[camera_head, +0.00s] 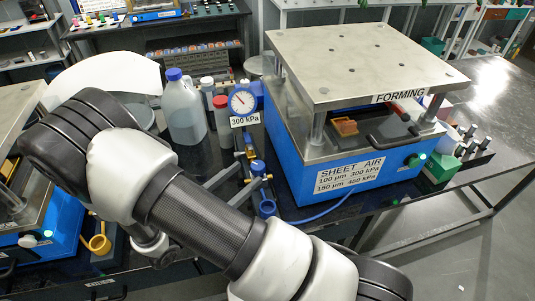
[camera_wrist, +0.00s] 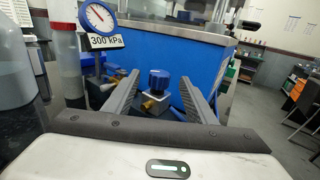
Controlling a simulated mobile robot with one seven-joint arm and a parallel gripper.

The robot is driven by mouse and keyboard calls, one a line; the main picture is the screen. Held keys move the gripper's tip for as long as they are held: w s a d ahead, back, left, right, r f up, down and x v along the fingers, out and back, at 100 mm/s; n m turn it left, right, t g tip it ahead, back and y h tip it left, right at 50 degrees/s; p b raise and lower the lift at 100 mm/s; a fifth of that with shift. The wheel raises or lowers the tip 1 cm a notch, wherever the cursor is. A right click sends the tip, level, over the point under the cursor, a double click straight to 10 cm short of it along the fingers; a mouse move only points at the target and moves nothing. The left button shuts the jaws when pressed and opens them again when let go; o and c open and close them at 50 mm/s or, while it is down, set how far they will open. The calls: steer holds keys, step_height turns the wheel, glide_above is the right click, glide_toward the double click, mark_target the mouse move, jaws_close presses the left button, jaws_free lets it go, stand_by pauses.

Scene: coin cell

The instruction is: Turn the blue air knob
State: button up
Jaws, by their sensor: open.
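My gripper (camera_wrist: 160,85) is open, with one finger to each side of the knob in the picture. I see clear space between each finger and the knob, and cannot tell how far ahead it is.
A pressure gauge (camera_head: 243,101) with a 300 kPa plate stands behind the knobs, and it also shows in the wrist view (camera_wrist: 97,18). The blue forming press (camera_head: 285,150) stands to the right, labelled 100 µm 300 kPa and 150 µm 450 kPa. Bottles (camera_head: 186,115) stand left of the gauge.

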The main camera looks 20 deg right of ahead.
steer(key=p+x, duration=0.1)
steer(key=x, duration=0.9)
steer(key=shift+w+d, duration=0.1)
steer(key=shift+d, duration=0.05)
steer(key=c, duration=1)
